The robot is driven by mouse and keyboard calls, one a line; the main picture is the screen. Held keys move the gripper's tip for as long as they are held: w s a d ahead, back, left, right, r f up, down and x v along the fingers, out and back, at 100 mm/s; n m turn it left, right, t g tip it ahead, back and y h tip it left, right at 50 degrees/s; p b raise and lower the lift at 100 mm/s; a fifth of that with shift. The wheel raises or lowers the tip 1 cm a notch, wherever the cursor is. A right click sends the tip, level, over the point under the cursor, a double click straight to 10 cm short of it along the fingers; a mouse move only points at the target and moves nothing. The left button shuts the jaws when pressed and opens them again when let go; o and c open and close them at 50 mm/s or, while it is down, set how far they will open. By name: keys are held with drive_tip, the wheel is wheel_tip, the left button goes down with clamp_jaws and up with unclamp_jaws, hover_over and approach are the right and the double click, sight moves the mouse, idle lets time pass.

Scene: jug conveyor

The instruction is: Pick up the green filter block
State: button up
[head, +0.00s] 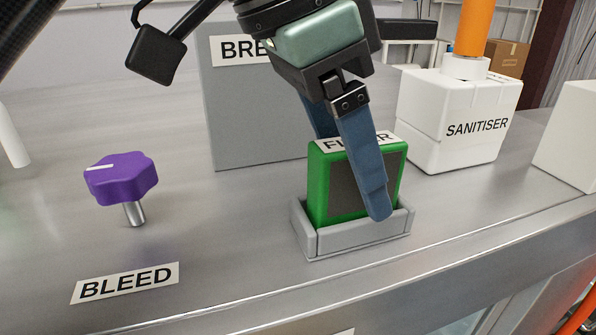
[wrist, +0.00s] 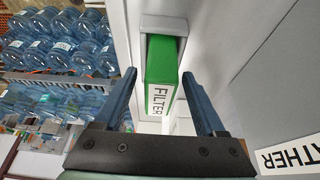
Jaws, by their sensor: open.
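The green filter block (head: 319,188) has a dark panel on its front and a white FILTER label on top. It stands upright in a shallow grey holder (head: 350,237) near the front edge of the steel counter. My gripper (head: 350,180) is open above and around the block, with one blue finger in front of its dark panel and the other mostly hidden behind it. In the wrist view the block (wrist: 163,63) lies between the two spread fingers of my gripper (wrist: 162,80), with room on both sides. I cannot tell whether either finger touches it.
A purple knob (head: 121,178) on a metal stem stands left, behind a BLEED label (head: 126,283). A grey box (head: 250,125) is behind the gripper. A white SANITISER container (head: 455,125) stands right. The wrist view shows several blue bottles (wrist: 55,52) off to the left.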

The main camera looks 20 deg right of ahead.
clamp_jaws()
idle(0.3)
drive_tip(key=shift+r, duration=0.2)
